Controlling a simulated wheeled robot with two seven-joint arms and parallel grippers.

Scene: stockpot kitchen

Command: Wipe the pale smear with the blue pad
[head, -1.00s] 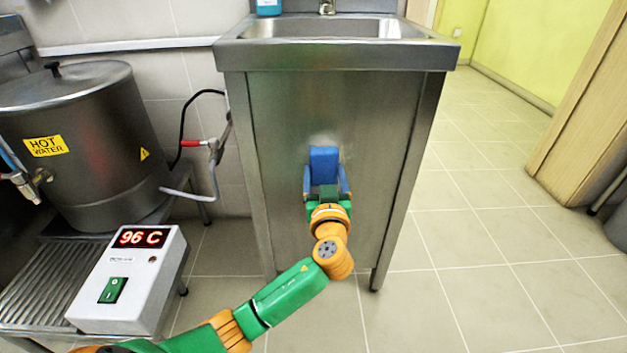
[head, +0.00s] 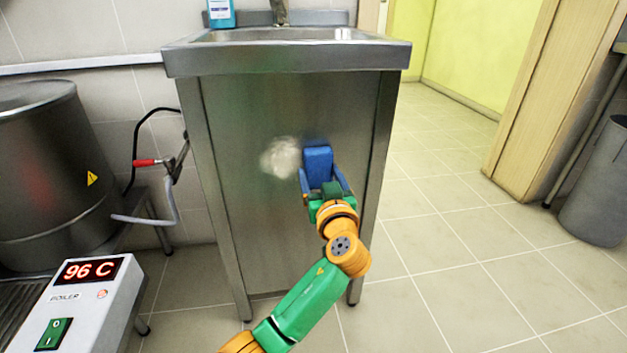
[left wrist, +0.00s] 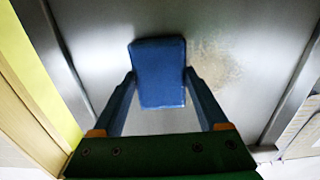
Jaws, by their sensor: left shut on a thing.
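The pale smear (head: 281,157) is a whitish cloudy patch on the steel front panel of the sink cabinet (head: 240,205). In the left wrist view it is a faint speckled patch (left wrist: 215,65) right of the pad. The blue pad (head: 318,163) is held upright, just right of the smear in the head view. My left gripper (head: 322,181) is shut on the pad, with one blue finger at each side; the left wrist view shows this too (left wrist: 160,77). I cannot tell whether the pad touches the panel. My right gripper is not in view.
A boiler (head: 45,170) and its control box (head: 75,305) reading 96 C stand at the left. A hose with a red-handled valve (head: 146,162) hangs beside the cabinet. A blue bottle (head: 221,13) stands on the sink. A grey bin (head: 597,190) is far right. The floor right of the cabinet is clear.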

